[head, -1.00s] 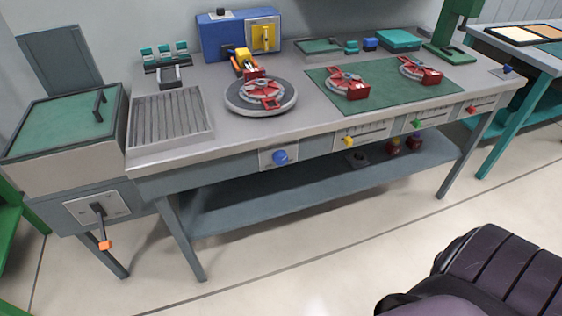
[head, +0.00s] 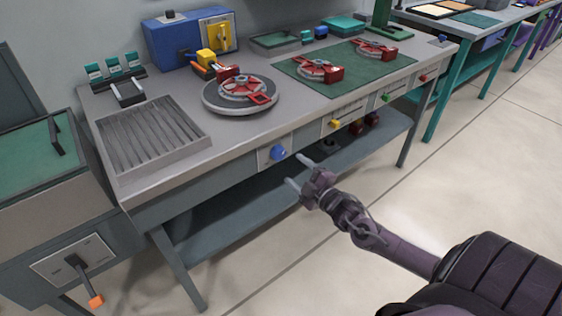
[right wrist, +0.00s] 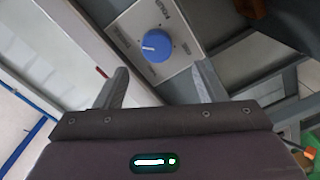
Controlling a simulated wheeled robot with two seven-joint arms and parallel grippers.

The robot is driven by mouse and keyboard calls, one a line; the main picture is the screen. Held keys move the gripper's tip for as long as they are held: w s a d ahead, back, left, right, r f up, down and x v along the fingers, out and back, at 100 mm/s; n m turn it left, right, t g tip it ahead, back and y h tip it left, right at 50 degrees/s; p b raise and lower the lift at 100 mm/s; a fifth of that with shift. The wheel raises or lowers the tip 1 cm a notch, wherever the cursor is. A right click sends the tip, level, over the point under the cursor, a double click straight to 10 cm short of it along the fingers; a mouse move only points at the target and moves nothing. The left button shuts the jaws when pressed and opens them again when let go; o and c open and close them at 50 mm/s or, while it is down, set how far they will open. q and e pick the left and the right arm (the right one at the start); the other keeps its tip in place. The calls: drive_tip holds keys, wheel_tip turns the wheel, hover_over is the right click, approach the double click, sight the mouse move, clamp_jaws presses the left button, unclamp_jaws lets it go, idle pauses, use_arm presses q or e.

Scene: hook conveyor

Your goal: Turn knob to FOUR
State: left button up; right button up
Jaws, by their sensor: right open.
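A blue knob (head: 277,153) sits on a pale plate (head: 264,161) on the front edge of the workbench. My left gripper is not in view.
The bench (head: 180,170) holds a round turntable (head: 240,97) with a red part, a ribbed tray (head: 150,135) and a green mat (head: 340,75). Yellow, green and red controls line its front edge to the right. A lever (head: 82,275) with an orange tip hangs at lower left.

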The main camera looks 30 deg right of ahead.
sight(281, 156)
drive_tip(key=w, duration=0.2)
drive_tip(key=shift+w+d+r, duration=0.15)
drive_tip(key=shift+w+r, duration=0.1)
drive_tip(key=shift+w, duration=0.05)
drive_tip(key=w, duration=0.3)
drive_tip(key=shift+w+a+f, duration=0.1)
drive_tip(key=shift+w+a, duration=0.15)
drive_tip(key=shift+w, duration=0.6)
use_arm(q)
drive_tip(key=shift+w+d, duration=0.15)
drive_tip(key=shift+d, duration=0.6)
use_arm(e)
drive_tip(key=shift+w, duration=0.15)
drive_tip(key=c, duration=1)
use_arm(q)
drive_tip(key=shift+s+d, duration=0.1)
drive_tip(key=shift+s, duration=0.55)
